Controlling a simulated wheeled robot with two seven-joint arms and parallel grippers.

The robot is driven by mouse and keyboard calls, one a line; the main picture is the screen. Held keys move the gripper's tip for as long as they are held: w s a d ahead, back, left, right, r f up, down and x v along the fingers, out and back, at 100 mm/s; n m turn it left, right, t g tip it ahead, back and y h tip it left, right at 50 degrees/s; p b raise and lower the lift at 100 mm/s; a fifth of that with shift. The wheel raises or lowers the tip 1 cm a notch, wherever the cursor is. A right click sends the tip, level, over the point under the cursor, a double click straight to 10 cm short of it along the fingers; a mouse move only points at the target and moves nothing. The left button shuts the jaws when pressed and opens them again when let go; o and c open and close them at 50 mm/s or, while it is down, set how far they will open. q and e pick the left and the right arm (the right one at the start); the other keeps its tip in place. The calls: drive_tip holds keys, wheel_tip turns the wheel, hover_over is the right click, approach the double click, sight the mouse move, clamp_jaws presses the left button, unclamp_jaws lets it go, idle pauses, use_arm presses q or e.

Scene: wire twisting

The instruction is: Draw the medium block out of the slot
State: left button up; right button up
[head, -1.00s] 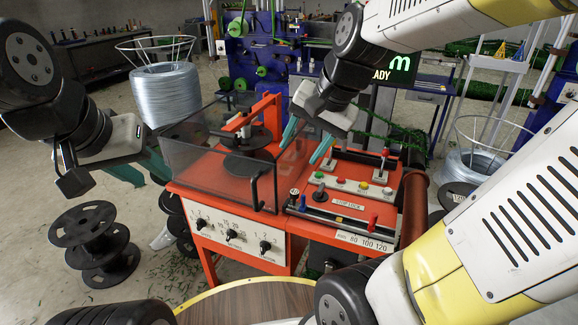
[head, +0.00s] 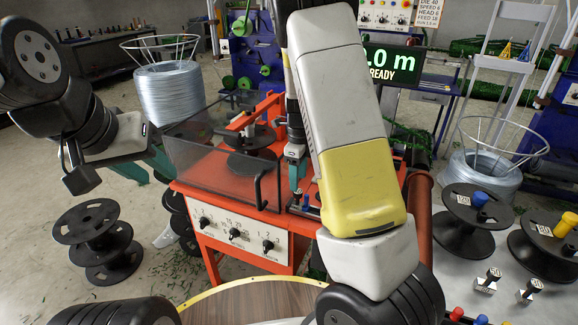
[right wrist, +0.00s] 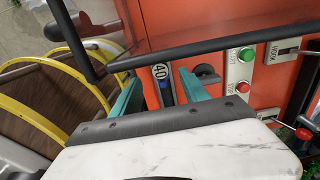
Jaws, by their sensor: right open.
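A block with a round dark "40" face (right wrist: 160,71) and a blue part (right wrist: 166,96) stands at the red bench top in the right wrist view. I take it for the medium block; its slot is mostly hidden. My right gripper (right wrist: 158,78) is open, with one teal finger on each side of the block. I cannot tell whether they touch it. In the head view my right gripper (head: 298,178) points down at the bench, beside a blue knob (head: 305,200). My left gripper (head: 146,168) is open and empty, left of the clear guard.
A clear guard (head: 220,165) with a black handle (head: 259,190) stands left of my right gripper. Push buttons (right wrist: 244,86) and a red-knobbed lever (right wrist: 303,132) lie to the right. Spools (head: 462,225) and small numbered blocks (head: 488,280) stand on the right table.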

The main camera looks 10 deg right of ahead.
sight(298, 195)
drive_tip(key=shift+f, duration=4)
clamp_jaws()
drive_tip(key=c, duration=0.6)
unclamp_jaws()
clamp_jaws()
drive_tip(key=shift+r, duration=0.2)
drive_tip(key=shift+r, duration=2.35)
